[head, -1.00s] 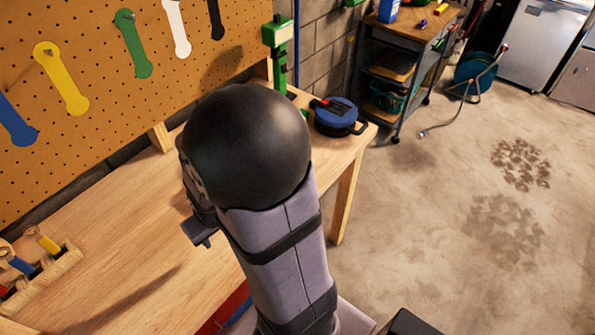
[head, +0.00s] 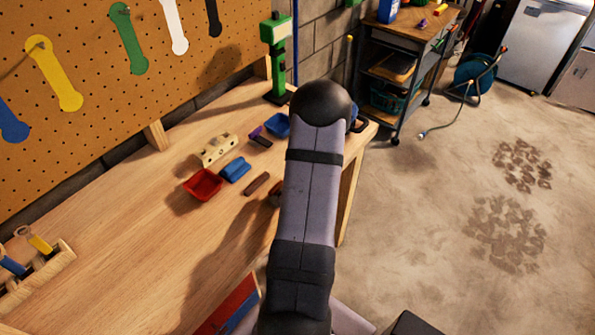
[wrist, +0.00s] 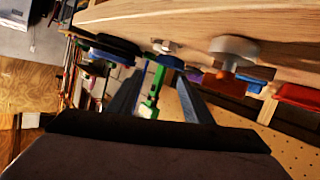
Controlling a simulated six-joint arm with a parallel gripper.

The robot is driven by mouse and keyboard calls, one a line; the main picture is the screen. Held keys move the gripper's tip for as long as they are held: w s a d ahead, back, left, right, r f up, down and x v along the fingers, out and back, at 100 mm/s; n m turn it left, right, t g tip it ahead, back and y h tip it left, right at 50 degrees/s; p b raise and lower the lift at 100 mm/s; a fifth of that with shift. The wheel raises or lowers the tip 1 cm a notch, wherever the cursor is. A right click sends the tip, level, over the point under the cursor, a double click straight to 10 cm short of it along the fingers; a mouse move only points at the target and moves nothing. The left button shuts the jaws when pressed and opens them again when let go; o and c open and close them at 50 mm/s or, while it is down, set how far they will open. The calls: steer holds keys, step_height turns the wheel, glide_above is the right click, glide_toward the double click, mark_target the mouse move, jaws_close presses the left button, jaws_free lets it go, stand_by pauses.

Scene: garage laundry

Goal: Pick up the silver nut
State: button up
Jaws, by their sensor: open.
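A small silver piece that looks like the nut (wrist: 165,46) sits on the workbench (wrist: 200,22) near the upper middle of the wrist view, where the scene is strongly tilted. It lies beyond my fingertips and roughly in line with the gap between them. My gripper (wrist: 160,78) is open, with two dark fingers apart and nothing seen between them but background. In the head view my arm covers the gripper, and I cannot make out the nut there.
A grey round-topped thing (wrist: 233,50) stands near the nut. The bench also holds a red tray (head: 203,185), a blue block (head: 235,169), a wooden holder (head: 216,150), a brown bar (head: 256,184), a blue tray (head: 277,125) and a green stand (head: 278,60). The bench's left-middle is clear.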

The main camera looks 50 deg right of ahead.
steer(key=shift+s+a+f+m+t+b, duration=0.15)
steer(key=shift+s+a+f+m, duration=0.1)
steer(key=shift+f, duration=0.35)
steer(key=shift+s+a+f+m+t+b, duration=0.1)
steer(key=shift+s+a+f+m+b, duration=0.1)
steer(key=shift+f, duration=0.35)
steer(key=shift+s+a+f+m+t+b, duration=0.15)
steer(key=shift+a+f+m, duration=0.1)
steer(key=shift+f, duration=0.35)
steer(key=shift+b+x, duration=0.85)
steer(key=shift+x, duration=0.4)
steer(key=p+x, duration=0.1)
steer(key=x, duration=0.3)
steer(key=shift+p, duration=0.4)
steer(key=shift+w+d+f, duration=0.25)
steer(key=shift+w+d, duration=0.05)
jaws_close()
